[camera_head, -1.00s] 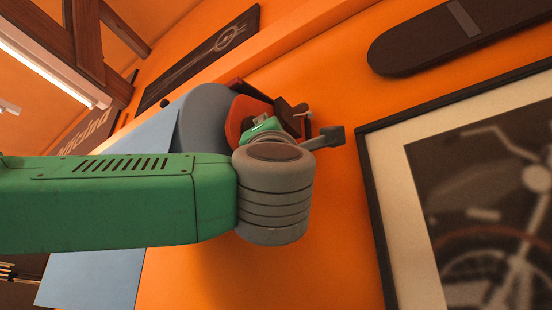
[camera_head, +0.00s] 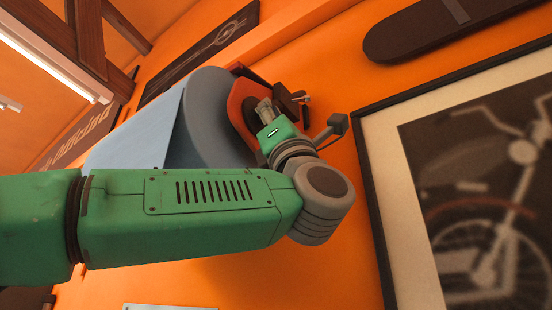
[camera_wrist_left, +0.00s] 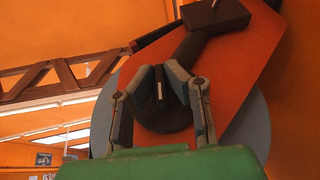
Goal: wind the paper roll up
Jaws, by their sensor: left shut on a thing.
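The paper roll (camera_head: 212,125) is a blue-grey cylinder on the orange wall, with a pale blue sheet (camera_head: 135,135) coming off it to the left. Its end has a red-orange plate (camera_head: 238,112) with a dark crank (camera_head: 287,97). The plate (camera_wrist_left: 235,70) and the crank arm (camera_wrist_left: 205,35) also show in the left wrist view. My left gripper (camera_head: 264,106) is at the plate, its fingers (camera_wrist_left: 160,72) closed around a dark part of the crank. The fingers hide much of that part. My right gripper is not in view.
A framed motorcycle picture (camera_head: 392,190) hangs on the right. A dark rounded board (camera_head: 420,38) is above it, and a long dark sign (camera_head: 205,50) is at upper left. Wooden beams (camera_head: 90,45) and a lamp (camera_head: 55,55) are at the far left.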

